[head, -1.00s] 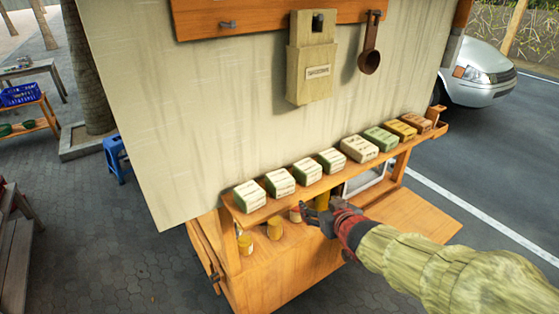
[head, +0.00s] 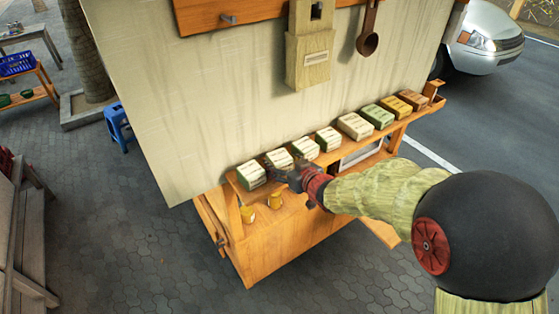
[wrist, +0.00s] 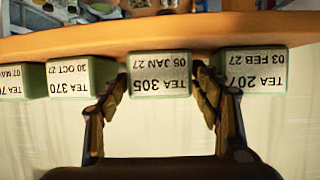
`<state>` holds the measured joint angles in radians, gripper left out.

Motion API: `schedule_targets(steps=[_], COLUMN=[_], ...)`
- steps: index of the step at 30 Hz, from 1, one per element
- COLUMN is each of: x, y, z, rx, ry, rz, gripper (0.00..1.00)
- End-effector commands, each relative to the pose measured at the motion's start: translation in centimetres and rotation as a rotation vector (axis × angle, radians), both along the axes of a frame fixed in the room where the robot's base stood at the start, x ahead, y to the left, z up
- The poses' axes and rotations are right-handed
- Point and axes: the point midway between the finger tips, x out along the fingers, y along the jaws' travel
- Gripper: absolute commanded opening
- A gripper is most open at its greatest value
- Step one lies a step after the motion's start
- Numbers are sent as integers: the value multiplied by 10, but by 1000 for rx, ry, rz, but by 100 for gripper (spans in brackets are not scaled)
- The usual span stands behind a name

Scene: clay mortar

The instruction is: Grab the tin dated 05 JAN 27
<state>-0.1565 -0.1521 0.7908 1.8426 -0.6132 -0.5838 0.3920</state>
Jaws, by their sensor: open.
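The tin dated 05 JAN 27 (wrist: 160,76), a pale green box with a white label also reading TEA 305, appears upside down in the wrist view. It stands on the wooden shelf (wrist: 140,46). My gripper (wrist: 160,88) is open, with one finger at each side of this tin; I cannot tell whether they touch it. In the head view this looks like the second tin from the left (head: 279,158), partly hidden by my gripper (head: 283,170).
Close beside it stand the tins dated 03 FEB 27 (wrist: 252,72) and 30 OCT 27 (wrist: 70,78). Several more boxes line the shelf to the right in the head view. The wall (head: 220,90) rises behind them.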

Motion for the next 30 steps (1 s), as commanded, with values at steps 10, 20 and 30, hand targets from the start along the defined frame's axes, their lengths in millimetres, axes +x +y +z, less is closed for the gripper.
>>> schedule_targets(steps=[10, 20, 30], x=[16, 16, 16], y=[9, 9, 9], z=[-8, -8, -7], rx=[0, 0, 0], ry=[0, 0, 0], rz=[0, 0, 0], gripper=[64, 51, 31])
